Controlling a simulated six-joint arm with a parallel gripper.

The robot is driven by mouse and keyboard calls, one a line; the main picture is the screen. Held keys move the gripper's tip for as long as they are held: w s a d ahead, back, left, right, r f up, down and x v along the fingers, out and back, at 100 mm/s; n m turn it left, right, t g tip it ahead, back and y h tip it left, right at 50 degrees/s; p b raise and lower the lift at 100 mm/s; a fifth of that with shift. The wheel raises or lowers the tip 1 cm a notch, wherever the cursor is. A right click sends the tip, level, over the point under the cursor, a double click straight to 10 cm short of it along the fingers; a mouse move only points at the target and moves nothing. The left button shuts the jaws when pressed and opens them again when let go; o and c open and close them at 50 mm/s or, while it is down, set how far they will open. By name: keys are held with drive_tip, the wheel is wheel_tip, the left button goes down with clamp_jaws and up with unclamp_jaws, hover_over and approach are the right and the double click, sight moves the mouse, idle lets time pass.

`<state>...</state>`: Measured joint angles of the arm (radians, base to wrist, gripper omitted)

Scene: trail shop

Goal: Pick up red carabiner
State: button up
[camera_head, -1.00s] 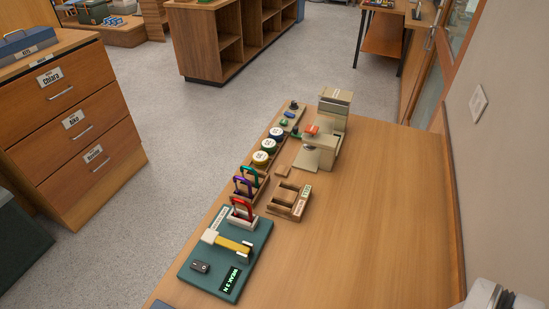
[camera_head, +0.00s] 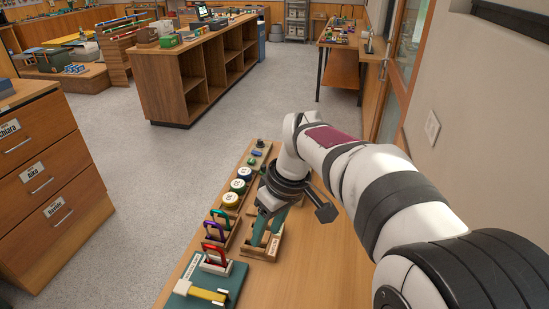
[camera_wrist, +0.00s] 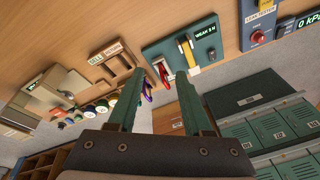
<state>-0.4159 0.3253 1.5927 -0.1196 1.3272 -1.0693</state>
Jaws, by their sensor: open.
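The red carabiner (camera_head: 214,253) stands upright in a small rack at the near end of a row, beside the teal tester board (camera_head: 232,283). It also shows in the wrist view (camera_wrist: 165,74), between the fingertips in the picture but farther off. The purple carabiner (camera_head: 214,230) and the green carabiner (camera_head: 219,214) stand in a rack just behind it. My gripper (camera_head: 266,234) is open and empty, with teal fingers pointing down over the wooden tray, to the right of the carabiners. The open fingers also show in the wrist view (camera_wrist: 158,76).
The wooden tray (camera_head: 271,256) is partly hidden by my fingers. Round-lidded tins (camera_head: 238,186) line the bench behind the carabiners. The tester board has a yellow bar (camera_head: 208,292). The bench (camera_head: 308,270) is bare to the right of the tray. A drawer cabinet (camera_head: 50,180) stands left across the floor.

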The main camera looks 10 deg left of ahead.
sight(212, 247)
drive_tip(key=w+a+f+n, duration=0.2)
drive_tip(key=a+n, duration=0.1)
drive_tip(key=a, duration=0.3)
drive_tip(key=w+a+f+n, duration=0.2)
drive_tip(key=a+f+n, duration=0.1)
drive_tip(key=a, duration=0.2)
drive_tip(key=shift+y, duration=0.3)
drive_tip(key=x, duration=1)
drive_tip(key=a+x, duration=0.1)
drive_tip(key=x, duration=0.4)
drive_tip(key=shift+s+a, duration=0.1)
drive_tip(key=shift+s, duration=0.1)
drive_tip(key=shift+r, duration=0.1)
clamp_jaws()
